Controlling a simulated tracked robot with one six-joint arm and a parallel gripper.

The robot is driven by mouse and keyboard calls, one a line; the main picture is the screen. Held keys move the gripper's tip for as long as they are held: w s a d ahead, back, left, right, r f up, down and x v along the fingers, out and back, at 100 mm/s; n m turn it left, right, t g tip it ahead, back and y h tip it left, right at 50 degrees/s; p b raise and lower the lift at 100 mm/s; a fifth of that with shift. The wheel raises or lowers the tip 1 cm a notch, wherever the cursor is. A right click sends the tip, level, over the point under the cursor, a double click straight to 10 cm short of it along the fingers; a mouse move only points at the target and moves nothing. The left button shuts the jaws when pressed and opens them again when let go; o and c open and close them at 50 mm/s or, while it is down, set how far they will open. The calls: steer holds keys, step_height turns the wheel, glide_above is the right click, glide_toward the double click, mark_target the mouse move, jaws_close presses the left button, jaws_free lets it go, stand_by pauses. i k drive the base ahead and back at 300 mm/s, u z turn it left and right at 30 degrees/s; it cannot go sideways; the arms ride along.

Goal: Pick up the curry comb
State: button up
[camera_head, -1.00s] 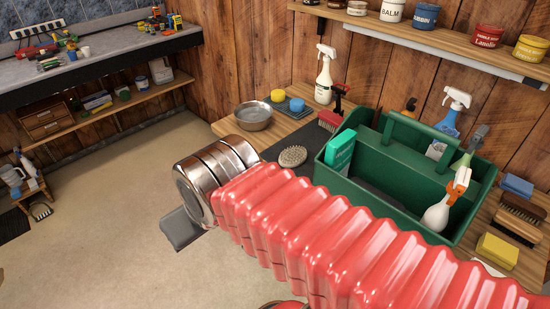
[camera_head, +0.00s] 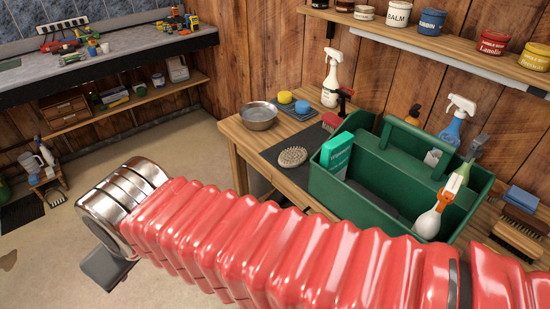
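A beige oval piece with a studded face, which looks like the curry comb (camera_head: 292,156), lies on a dark mat on the wooden bench, just left of the green tote. My gripper (camera_head: 107,269) shows only as a dark grey part below the metal end of my red-sleeved arm, at the lower left. It is over the floor, well left of the bench and apart from the comb. Its fingertips are hidden, so its opening cannot be seen.
The green tote (camera_head: 350,190) holds bottles and a teal box. A metal bowl (camera_head: 258,116), sponges (camera_head: 285,97) and a white spray bottle (camera_head: 331,80) stand behind the comb. A shelf of jars (camera_head: 430,40) overhangs the bench.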

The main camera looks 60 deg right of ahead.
mark_target(292, 158)
steer(key=u, duration=0.2)
steer(key=i, duration=2)
steer(key=z, duration=2.6)
